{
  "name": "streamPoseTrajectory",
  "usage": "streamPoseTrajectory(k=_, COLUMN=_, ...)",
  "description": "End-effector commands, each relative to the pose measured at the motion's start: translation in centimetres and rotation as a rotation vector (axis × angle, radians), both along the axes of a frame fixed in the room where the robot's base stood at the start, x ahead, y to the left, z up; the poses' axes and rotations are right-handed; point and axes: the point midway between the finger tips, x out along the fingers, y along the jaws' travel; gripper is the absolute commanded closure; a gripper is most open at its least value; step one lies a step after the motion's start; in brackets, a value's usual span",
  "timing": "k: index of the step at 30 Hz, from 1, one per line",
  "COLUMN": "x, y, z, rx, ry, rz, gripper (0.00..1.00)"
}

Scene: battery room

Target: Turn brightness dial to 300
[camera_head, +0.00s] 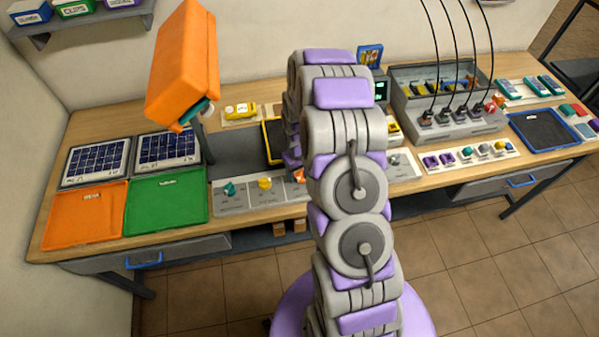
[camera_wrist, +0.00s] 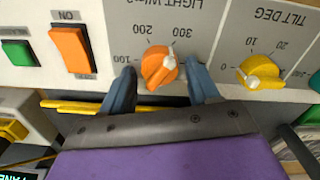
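The orange dial (camera_wrist: 155,72) sits on a grey panel under the label LIGHT W/m2 in the wrist view. The lettering appears upside down. Marks 100, 200 and 300 can be read around it. Its white pointer is turned to the upper right, roughly toward the 300 mark. My gripper (camera_wrist: 161,82) is open, with one blue-grey finger on each side of the dial and a visible gap at both sides. In the head view, part of an orange dial (camera_head: 299,175) shows beside my arm, which hides my gripper.
In the wrist view, a yellow TILT DEG dial (camera_wrist: 260,71) is at right, and an orange ON switch (camera_wrist: 72,50) and a green button (camera_wrist: 18,53) at left. An orange lamp (camera_head: 183,65) rises over the bench (camera_head: 82,125). Orange (camera_head: 85,215) and green (camera_head: 165,202) trays lie at left.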

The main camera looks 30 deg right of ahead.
Motion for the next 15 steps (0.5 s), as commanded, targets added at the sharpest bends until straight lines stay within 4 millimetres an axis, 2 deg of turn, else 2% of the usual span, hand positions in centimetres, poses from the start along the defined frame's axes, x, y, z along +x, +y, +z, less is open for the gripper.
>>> streamPoseTrajectory(k=3, x=-0.2, y=0.0, z=0.0, rx=0.001, ry=0.002, rz=0.000, gripper=0.31)
streamPoseTrajectory(k=10, x=-0.3, y=0.0, z=0.1, rx=0.001, ry=0.005, rz=0.000, gripper=0.31)
streamPoseTrajectory(k=15, x=-0.2, y=0.0, z=1.5, rx=0.001, ry=0.002, rz=0.000, gripper=0.31)
